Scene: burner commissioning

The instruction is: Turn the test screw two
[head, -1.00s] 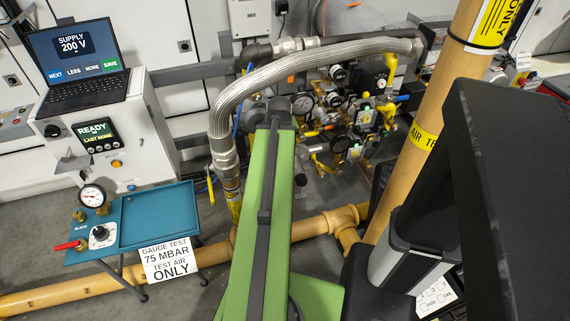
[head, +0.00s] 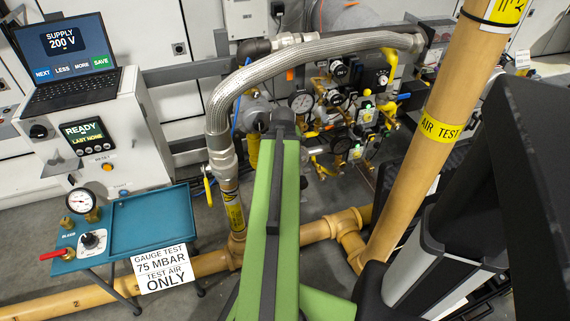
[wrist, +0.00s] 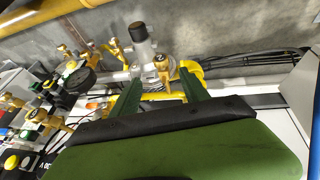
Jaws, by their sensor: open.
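In the wrist view my gripper (wrist: 160,78) is open, its two dark green fingers spread and pointing at the pipework. A small brass fitting (wrist: 162,64) with a dark mark on its face shows between and just beyond the fingertips; it looks like a test screw, but I cannot read its number surely. The fingers appear apart from it. A grey cylinder with a dark cap (wrist: 143,38) stands right behind it. In the head view my green arm reaches toward the valve assembly (head: 345,110) and my gripper is hidden behind it.
A braided hose (head: 300,58) arches over the arm's end. A tan pipe (head: 430,140) rises at right. A teal gauge table (head: 150,222) and a white cabinet with a laptop (head: 70,75) stand at left. More brass valves and a black knob (wrist: 78,82) lie left of my gripper.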

